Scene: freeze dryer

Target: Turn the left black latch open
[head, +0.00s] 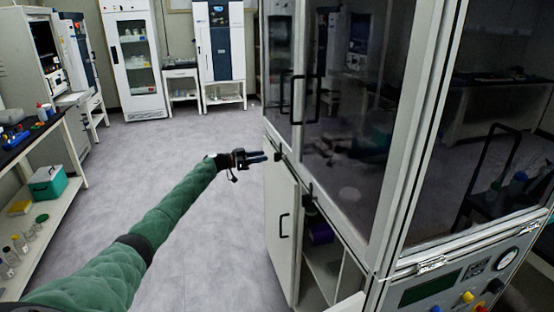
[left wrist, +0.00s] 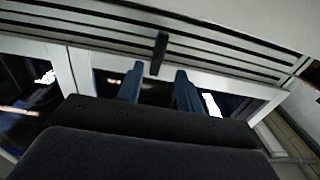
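The left black latch (head: 278,153) sits on the lower frame of the freeze dryer's glass front. In the left wrist view the latch (left wrist: 159,53) is a short black bar crossing the dark slots of the pale frame. My left gripper (head: 262,156) is stretched out close to the latch, with its blue fingers pointing at it. In the left wrist view the gripper (left wrist: 158,76) is open, and the latch's end shows between the fingertips without visible contact on either side. A second black latch (head: 308,192) is farther right. My right gripper is not in view.
Below the latch a white cabinet door (head: 280,225) with a black handle stands ajar beside open shelves. A black door handle (head: 292,100) sticks out above. A control panel (head: 455,285) is at the lower right. The grey floor (head: 185,165) is clear; a shelf bench (head: 45,195) stands left.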

